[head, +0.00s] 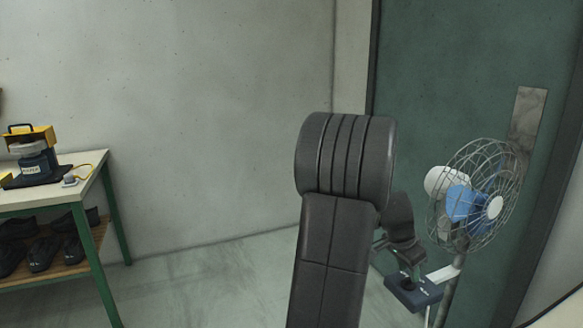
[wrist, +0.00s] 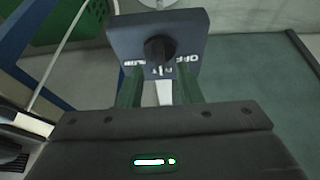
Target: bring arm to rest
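My arm rises through the middle of the head view and hides part of what is behind it. The fingers point at a dark blue switch box (wrist: 190,24) with a black knob (wrist: 158,50) and white lettering, including OFF. The fingertips are near the knob, one to each side; I cannot tell whether they touch it. In the head view the switch box (head: 428,293) sits on the fan's pole, just below the end of my arm.
A green-legged bench (head: 88,180) at left bears a yellow-topped machine (head: 38,160), with dark shoes (head: 45,252) below. Floor between is clear.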

